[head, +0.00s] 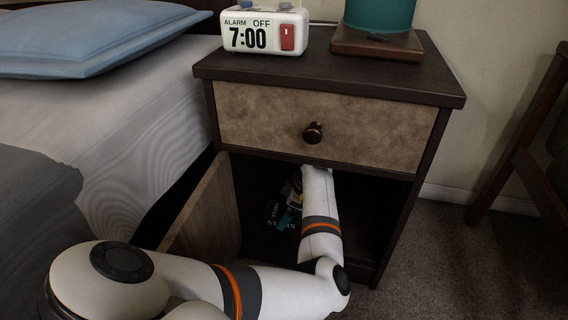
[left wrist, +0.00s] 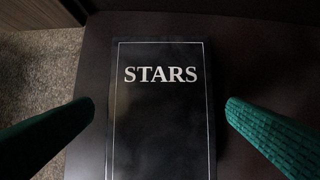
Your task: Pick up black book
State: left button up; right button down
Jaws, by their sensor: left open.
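The black book (left wrist: 160,115) lies flat on a dark shelf in the left wrist view, with "STARS" in white letters and a thin white border on its cover. My left gripper (left wrist: 160,112) is open, its two green fingers on either side of the book and apart from it. In the head view my left arm reaches into the lower compartment of the nightstand (head: 329,178), where the gripper is mostly hidden. My right gripper is not in view.
The compartment door (head: 208,212) stands open on the left. A closed drawer (head: 365,128) is directly above the opening. An alarm clock (head: 265,30) and a lamp (head: 380,15) stand on top. A bed (head: 130,110) is at left.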

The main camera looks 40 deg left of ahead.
pick_arm(q)
jog(key=shift+s+a+f, duration=0.1)
jog(key=shift+a+f, duration=0.05)
jog(key=shift+f, duration=0.4)
jog(key=shift+r, duration=0.15)
jog(key=shift+c, duration=0.2)
jog(key=c, duration=1.1)
